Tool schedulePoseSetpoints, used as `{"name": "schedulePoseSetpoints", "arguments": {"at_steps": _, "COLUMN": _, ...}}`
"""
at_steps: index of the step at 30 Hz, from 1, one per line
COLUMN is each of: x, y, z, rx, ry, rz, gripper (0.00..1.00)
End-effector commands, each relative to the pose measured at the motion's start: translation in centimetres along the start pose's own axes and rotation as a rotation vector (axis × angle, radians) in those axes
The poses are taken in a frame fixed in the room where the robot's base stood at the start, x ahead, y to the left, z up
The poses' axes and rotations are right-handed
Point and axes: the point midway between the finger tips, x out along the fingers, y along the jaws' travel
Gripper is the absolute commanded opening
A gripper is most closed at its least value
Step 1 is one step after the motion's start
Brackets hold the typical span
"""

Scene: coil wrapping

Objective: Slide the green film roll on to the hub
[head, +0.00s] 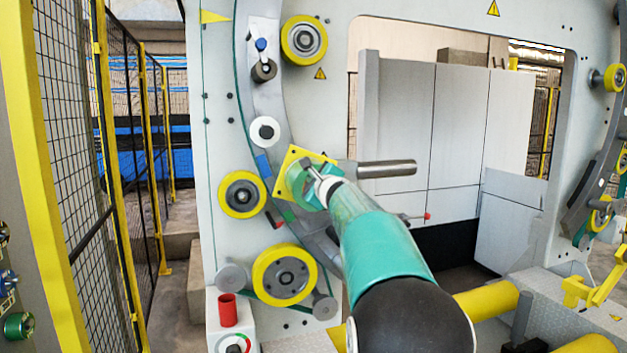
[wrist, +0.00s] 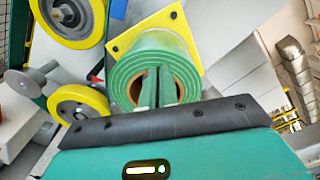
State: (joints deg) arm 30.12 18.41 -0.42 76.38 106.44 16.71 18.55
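The green film roll (wrist: 152,75) has a brown core and faces the wrist camera end-on. It sits directly in front of a yellow square plate (wrist: 180,20) with dark bolts. In the head view the roll (head: 297,188) is partly covered by my gripper (head: 318,180), and the yellow plate (head: 290,160) shows behind it. In the wrist view the two fingers of my gripper (wrist: 158,88) lie close together over the lower part of the core opening. Whether they grip anything there cannot be told. The hub is not clearly visible; the roll and fingers cover the plate's middle.
A bare metal rod (head: 387,168) sticks out right of the roll. Yellow-rimmed rollers (head: 242,194) and (head: 284,274) lie left and below on the white machine frame. A red cup (head: 228,310) stands lower left. A mesh fence (head: 125,150) is at left.

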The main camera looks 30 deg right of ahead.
Motion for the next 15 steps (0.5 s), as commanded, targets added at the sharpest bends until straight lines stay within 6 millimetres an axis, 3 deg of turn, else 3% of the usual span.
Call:
{"name": "schedulePoseSetpoints", "arguments": {"at_steps": 5, "x": -0.2, "y": 0.2, "z": -0.2, "rx": 0.001, "ry": 0.003, "rz": 0.003, "gripper": 0.00}}
{"name": "schedulePoseSetpoints", "arguments": {"at_steps": 15, "x": -2.8, "y": 0.1, "z": -0.1, "rx": 0.001, "ry": 0.002, "rz": 0.001, "gripper": 0.00}}
